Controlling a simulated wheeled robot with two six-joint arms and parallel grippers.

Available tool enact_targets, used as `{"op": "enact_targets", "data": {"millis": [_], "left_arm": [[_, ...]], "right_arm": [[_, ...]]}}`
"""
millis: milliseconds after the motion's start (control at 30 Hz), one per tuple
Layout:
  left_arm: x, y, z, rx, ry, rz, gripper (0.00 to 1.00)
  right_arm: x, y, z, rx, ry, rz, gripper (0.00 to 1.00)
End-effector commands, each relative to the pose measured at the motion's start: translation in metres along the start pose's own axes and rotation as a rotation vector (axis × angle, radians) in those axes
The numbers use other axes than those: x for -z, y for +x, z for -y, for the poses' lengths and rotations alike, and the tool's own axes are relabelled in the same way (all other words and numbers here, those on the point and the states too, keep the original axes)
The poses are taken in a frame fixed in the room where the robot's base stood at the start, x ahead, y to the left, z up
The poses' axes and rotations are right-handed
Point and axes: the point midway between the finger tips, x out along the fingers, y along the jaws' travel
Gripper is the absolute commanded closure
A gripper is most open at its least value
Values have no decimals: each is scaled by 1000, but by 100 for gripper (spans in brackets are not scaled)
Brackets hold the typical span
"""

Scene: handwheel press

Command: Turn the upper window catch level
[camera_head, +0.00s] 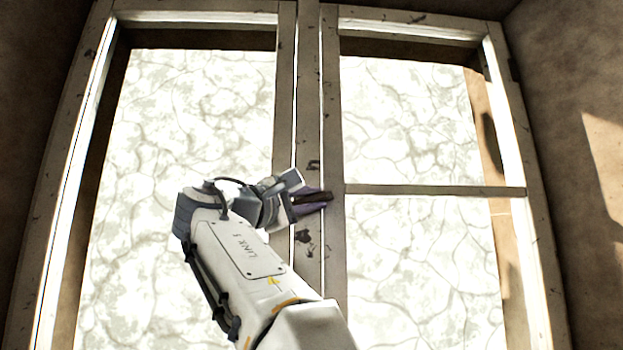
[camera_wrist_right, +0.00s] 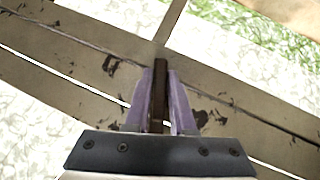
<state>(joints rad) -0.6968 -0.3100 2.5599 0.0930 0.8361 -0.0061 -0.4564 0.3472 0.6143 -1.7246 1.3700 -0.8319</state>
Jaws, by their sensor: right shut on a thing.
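The window catch (camera_head: 312,198) is a dark brown bar on the middle upright of the window, partly hidden by my fingers. In the head view it lies across the upright, close to level, with a slight tilt. My right gripper (camera_head: 315,197) comes from the left and has its purple fingers on either side of the catch, shut on it. In the right wrist view, the catch (camera_wrist_right: 159,88) shows between the two fingers of my right gripper (camera_wrist_right: 160,80), roughly in line with the crossbar beyond. My left gripper is in neither view.
The wooden window frame (camera_head: 335,130) has two pale glazed sides and a crossbar (camera_head: 430,190) on the right. Dark chipped patches mark the middle upright. Brown walls (camera_head: 565,60) flank the window. My right arm covers the lower middle of the head view.

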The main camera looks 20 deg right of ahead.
Motion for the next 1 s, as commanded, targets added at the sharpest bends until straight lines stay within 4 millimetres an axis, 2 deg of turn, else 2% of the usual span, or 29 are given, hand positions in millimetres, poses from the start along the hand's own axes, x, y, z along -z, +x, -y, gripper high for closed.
{"op": "enact_targets", "data": {"millis": [33, 100, 400, 1000], "left_arm": [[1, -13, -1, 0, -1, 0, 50], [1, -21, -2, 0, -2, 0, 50], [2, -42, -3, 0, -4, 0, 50], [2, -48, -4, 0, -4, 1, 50]], "right_arm": [[-2, 2, -6, 30, 28, 1, 100], [-2, 2, -5, 70, 68, 2, 100], [-2, 1, -1, 197, 196, 3, 100], [-1, 0, 4, 257, 255, 5, 100]]}}
